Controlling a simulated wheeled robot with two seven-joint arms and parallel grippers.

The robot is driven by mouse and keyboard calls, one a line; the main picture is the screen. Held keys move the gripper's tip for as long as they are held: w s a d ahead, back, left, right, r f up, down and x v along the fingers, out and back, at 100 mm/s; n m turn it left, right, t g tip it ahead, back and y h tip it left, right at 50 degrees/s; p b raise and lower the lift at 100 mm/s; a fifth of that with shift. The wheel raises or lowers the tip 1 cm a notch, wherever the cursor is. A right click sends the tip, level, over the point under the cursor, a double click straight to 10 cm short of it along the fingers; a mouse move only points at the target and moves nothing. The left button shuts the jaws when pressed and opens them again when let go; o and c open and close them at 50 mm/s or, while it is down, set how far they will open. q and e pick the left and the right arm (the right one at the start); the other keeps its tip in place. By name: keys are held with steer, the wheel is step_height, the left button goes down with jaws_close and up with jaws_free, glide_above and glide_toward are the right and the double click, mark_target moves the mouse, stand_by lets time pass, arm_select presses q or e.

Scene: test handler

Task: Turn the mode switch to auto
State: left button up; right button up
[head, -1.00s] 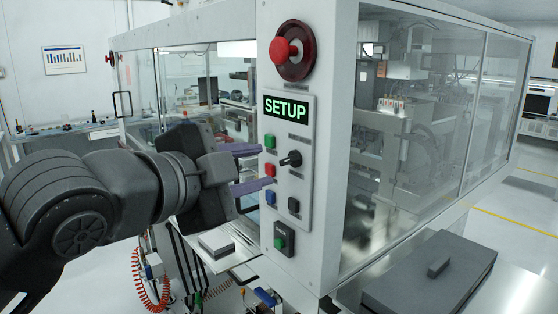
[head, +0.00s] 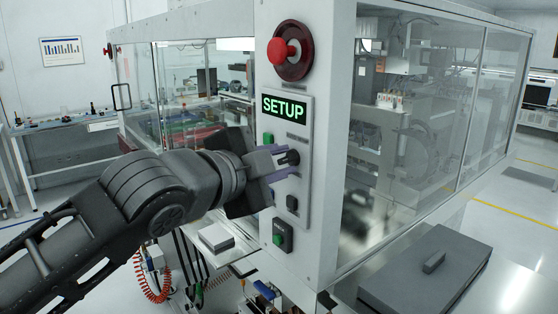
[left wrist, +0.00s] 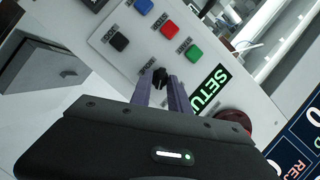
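The mode switch is a black rotary knob (head: 292,157) on the grey control panel (head: 302,190), below a green display (head: 284,107) that reads SETUP. My left gripper (head: 279,162) is at the panel, its two purple fingers on either side of the knob. In the left wrist view the knob (left wrist: 160,77) sits between the tips of the fingers (left wrist: 160,84), with narrow gaps that look free. The gripper looks open around the knob; contact is not clear. The knob's pointer direction is hard to read. My right gripper is not in view.
A red emergency stop (head: 284,52) sits above the display. The wrist view shows red (left wrist: 169,27), green (left wrist: 194,53), blue (left wrist: 143,6) and black (left wrist: 118,41) buttons near the knob. A green button (head: 279,238) is lower. A grey lidded box (head: 425,275) stands front right.

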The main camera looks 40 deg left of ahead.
arm_select(q)
jaws_close()
steer(key=shift+n, duration=0.4)
steer(key=n+g+h, duration=0.1)
steer(key=n+h+b, duration=0.1)
steer(key=n, duration=0.1)
steer(key=shift+w+a+r+n+g+b, duration=0.1)
steer(key=shift+a+r+n+g+b, duration=0.1)
steer(key=shift+n+g+b, duration=0.15)
steer(key=n+h, duration=0.1)
steer(key=n+g+h, duration=0.1)
steer(key=n, duration=0.2)
steer(key=shift+a+h+b, duration=0.25)
steer(key=shift+h+b, duration=0.15)
stand_by(0.5)
steer(key=shift+o, duration=1.3)
jaws_free()
